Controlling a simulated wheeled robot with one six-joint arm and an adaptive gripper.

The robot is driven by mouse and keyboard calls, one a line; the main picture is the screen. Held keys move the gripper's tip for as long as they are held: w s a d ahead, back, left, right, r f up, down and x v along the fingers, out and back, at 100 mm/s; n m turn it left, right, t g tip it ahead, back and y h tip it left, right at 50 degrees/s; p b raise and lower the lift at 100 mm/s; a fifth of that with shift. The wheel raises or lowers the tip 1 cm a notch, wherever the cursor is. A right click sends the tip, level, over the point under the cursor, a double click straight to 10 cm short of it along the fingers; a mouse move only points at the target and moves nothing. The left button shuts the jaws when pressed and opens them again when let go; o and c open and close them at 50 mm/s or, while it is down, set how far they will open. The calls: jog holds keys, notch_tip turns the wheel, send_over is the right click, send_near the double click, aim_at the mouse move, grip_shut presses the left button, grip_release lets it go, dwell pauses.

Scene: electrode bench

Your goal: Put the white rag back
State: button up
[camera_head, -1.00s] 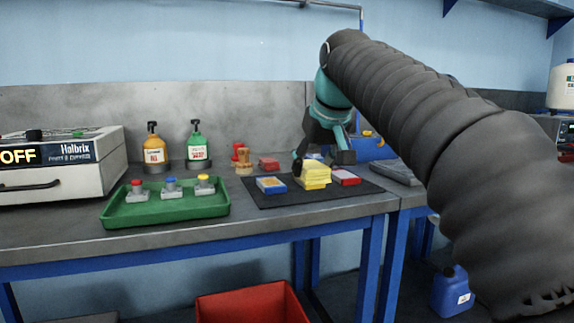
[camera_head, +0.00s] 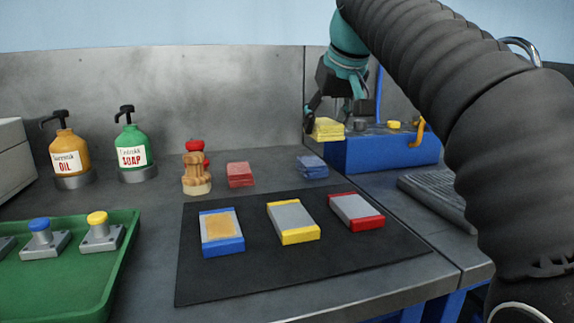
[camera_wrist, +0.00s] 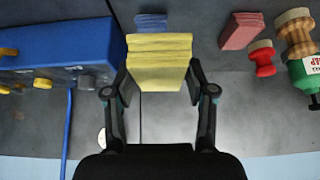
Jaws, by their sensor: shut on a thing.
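I see no white rag in either view. A folded yellow rag (camera_head: 327,129) is in my gripper (camera_head: 338,108), held up above the bench near the left end of a blue box. In the wrist view the yellow rag (camera_wrist: 159,62) sits between the two fingers of my gripper (camera_wrist: 158,80). A folded blue rag (camera_head: 312,167) and a folded red rag (camera_head: 240,174) lie on the bench behind the black mat. They also show in the wrist view, the blue rag (camera_wrist: 152,22) beyond the yellow one and the red rag (camera_wrist: 241,30) to its right.
The black mat (camera_head: 300,270) holds blue-ended (camera_head: 221,232), yellow-ended (camera_head: 292,222) and red-ended (camera_head: 357,211) blocks; the blue-ended one has a brownish patch. The blue box (camera_head: 385,152) stands back right. Oil (camera_head: 69,158) and soap (camera_head: 133,152) bottles and a green tray (camera_head: 70,285) are left.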

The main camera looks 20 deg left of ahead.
jog(key=w+a+f, duration=0.1)
jog(key=a+f, duration=0.1)
jog(key=a, duration=0.1)
jog(key=w+a+f, duration=0.2)
jog(key=a, duration=0.2)
jog(key=w+a+f, duration=0.1)
jog(key=a+f, duration=0.1)
jog(key=a, duration=0.1)
jog(key=shift+w+a+f, duration=0.2)
jog(key=shift+a+f, duration=0.3)
jog(key=shift+f, duration=0.05)
jog(key=shift+f+b, duration=0.8)
jog(key=shift+f, duration=1.15)
jog(key=o, duration=1)
jog(key=shift+f, duration=0.1)
jog(key=p+v, duration=0.1)
jog(key=v, duration=1.1)
jog(key=shift+p, duration=0.3)
